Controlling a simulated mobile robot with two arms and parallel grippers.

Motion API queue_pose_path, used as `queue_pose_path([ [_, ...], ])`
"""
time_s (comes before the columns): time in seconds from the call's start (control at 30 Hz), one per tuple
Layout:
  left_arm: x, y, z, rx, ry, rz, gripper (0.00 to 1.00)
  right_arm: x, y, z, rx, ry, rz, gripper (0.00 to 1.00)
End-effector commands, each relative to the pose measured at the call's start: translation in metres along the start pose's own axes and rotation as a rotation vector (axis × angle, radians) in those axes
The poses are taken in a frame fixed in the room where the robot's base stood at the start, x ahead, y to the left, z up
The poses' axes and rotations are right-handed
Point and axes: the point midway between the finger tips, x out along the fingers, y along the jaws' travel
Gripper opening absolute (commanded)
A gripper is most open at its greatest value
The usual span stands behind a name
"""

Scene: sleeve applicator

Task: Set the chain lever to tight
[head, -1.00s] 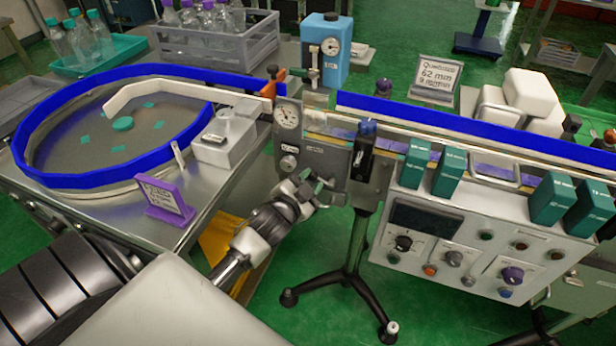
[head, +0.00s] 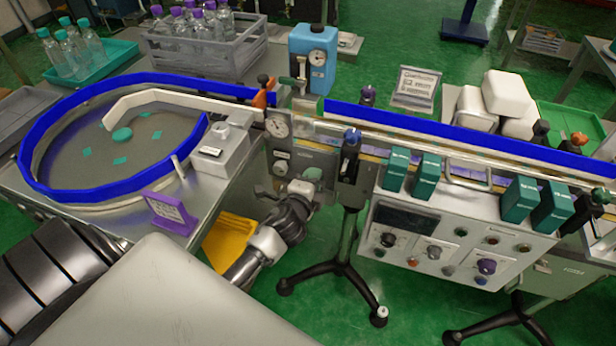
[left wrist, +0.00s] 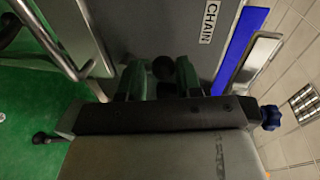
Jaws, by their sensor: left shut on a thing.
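My left gripper (head: 312,178) is up against the grey panel under the round gauge in the head view. In the left wrist view the two dark green fingers (left wrist: 160,80) are shut around a small dark round knob, which I take as the end of the chain lever (left wrist: 163,68). A white label reading CHAIN (left wrist: 209,22) is on the grey panel (left wrist: 165,25) just beyond the fingers. The rest of the lever is hidden by the fingers, so its setting cannot be read. My right gripper is not in view.
The round gauge (head: 277,125) sits above the lever area. A black post with a blue knob (head: 352,137) stands close to the right. A purple sign (head: 168,212) and a blue-rimmed turntable (head: 75,196) are at the left. A tripod stand (head: 340,268) is below.

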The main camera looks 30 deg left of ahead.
Motion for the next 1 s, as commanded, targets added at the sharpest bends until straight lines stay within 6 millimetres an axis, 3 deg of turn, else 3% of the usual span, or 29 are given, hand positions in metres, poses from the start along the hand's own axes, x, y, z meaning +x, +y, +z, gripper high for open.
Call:
queue_pose_path([
  [0.03,0.002,-0.007,-0.002,0.036,-0.007,-0.01,0.11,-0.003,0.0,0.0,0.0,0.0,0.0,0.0],
  [0.4,0.002,-0.007,-0.011,0.218,-0.044,-0.003,0.11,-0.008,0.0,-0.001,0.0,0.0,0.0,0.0],
  [1.0,0.003,-0.007,-0.013,0.26,-0.053,-0.002,0.1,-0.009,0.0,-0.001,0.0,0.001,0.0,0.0],
])
